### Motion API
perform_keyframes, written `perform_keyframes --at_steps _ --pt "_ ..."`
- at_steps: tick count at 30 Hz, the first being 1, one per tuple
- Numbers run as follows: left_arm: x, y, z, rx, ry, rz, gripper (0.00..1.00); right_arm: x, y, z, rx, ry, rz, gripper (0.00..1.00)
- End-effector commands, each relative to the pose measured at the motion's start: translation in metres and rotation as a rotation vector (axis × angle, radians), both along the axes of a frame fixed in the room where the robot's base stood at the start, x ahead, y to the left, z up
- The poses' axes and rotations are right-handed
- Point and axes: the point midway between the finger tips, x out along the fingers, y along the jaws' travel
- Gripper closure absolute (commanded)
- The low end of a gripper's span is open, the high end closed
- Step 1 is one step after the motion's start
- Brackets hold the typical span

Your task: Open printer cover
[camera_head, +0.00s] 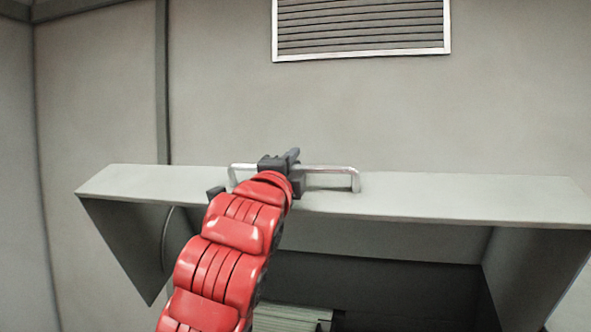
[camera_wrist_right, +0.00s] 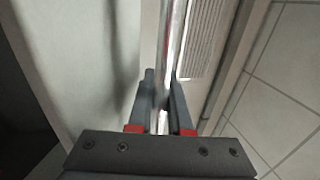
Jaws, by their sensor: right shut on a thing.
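The printer cover (camera_head: 450,198) is a grey panel tilted out from the machine, with a dark opening below it. A silver bar handle (camera_head: 335,172) is fixed along its upper face. My right gripper (camera_head: 280,162), on the red arm, is shut on the handle near its middle. In the right wrist view the handle (camera_wrist_right: 172,45) runs between the two dark fingers of the gripper (camera_wrist_right: 162,95). The gripper hides part of the handle. My left gripper is not in view.
A slatted vent (camera_head: 362,28) with a white frame sits on the wall above the cover. A pale ridged stack (camera_head: 292,318) shows inside the dark opening, partly behind my arm. A tiled surface (camera_wrist_right: 285,90) shows at the right in the wrist view.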

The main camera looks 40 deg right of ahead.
Motion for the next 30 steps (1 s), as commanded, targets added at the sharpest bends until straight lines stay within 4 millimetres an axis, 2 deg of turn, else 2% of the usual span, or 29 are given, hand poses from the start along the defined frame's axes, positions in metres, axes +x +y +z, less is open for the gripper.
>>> perform_keyframes --at_steps 9,10,12,23,30 --pt "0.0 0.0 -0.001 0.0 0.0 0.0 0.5 -0.001 0.001 -0.001 -0.003 -0.003 -0.001 1.0" --pt "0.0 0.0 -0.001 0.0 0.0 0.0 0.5 -0.001 0.001 0.0 -0.003 -0.003 -0.001 0.81" --pt "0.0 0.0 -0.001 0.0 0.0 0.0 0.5 -0.001 0.001 0.0 -0.003 -0.003 0.0 0.7" --pt "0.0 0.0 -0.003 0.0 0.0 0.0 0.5 -0.003 0.005 -0.003 -0.003 -0.003 0.002 0.7" --pt "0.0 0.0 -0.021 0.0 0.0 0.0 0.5 -0.027 0.035 -0.016 -0.002 -0.005 0.007 0.7"
